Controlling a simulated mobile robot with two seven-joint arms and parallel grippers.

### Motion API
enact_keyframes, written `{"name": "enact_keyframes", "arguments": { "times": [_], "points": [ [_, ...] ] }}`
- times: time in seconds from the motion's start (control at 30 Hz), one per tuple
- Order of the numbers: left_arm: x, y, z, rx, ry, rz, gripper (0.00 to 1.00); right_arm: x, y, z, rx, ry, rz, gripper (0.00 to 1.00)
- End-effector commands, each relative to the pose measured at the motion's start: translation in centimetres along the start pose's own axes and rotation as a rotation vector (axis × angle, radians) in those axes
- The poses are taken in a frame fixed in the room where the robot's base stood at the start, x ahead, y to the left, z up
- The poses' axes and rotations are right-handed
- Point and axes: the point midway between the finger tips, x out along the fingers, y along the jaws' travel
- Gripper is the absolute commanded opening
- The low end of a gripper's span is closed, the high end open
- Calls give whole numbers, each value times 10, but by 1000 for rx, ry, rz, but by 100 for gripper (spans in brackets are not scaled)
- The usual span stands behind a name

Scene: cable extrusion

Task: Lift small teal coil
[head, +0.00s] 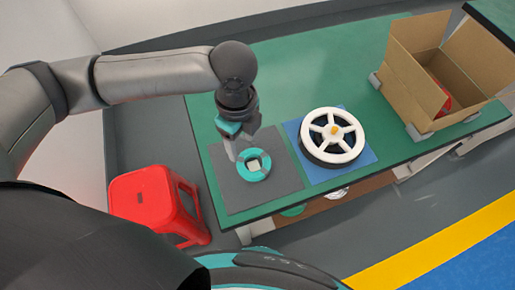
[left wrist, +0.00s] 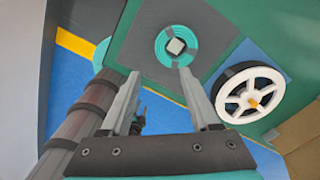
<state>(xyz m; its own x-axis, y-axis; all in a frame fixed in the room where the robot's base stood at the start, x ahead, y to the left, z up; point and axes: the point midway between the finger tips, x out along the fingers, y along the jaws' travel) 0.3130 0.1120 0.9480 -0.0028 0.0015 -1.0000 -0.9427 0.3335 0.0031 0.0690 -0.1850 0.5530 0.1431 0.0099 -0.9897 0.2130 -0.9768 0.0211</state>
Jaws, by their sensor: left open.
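The small teal coil (head: 254,165) lies flat on a dark grey mat (head: 272,192) on the green table, with a pale square core in its middle. It also shows in the left wrist view (left wrist: 176,46), beyond my fingertips. My left gripper (head: 239,148) hangs over the mat at the coil's upper left, fingers pointing down. In the left wrist view my left gripper (left wrist: 160,80) has its two fingers spread wide with nothing between them. The coil looks apart from both fingers, though the exact gap is hard to judge. My right gripper is out of both views.
A white spoked reel (head: 332,136) stands on a blue mat (head: 367,156) right of the coil. An open cardboard box (head: 405,78) with a red item inside stands at the table's right. A red stool (head: 145,196) is left of the table. The far tabletop (head: 300,65) is clear.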

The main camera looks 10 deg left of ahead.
Motion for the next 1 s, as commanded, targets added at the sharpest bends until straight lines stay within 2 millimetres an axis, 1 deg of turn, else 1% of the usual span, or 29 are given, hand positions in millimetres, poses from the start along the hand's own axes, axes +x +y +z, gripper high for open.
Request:
{"name": "enact_keyframes", "arguments": {
  "times": [0.03, 0.13, 0.2, 0.3, 0.43, 0.6, 0.67, 0.8, 0.9, 1.0],
  "points": [
    [11, 1, 0, 0, 0, 3, 63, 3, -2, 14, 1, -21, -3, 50],
    [32, 1, -1, -1, 1, 4, 63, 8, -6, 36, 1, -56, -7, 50],
    [48, 1, -1, 0, 1, 3, 63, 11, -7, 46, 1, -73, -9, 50],
    [69, 1, -1, -1, 1, 3, 63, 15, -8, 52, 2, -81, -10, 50],
    [86, 0, -1, -1, 0, 0, 63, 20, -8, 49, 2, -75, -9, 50],
    [96, 0, -2, 0, 1, -1, 63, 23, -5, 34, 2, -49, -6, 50],
    [101, -1, -2, 0, 1, 0, 63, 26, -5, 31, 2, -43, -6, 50],
    [124, -2, -4, 1, 0, 1, 63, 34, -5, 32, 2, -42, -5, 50],
    [137, -2, -4, 0, 1, 0, 63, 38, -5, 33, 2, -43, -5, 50],
    [145, -2, -4, 0, 0, -1, 63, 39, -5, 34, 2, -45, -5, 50]
  ]
}}
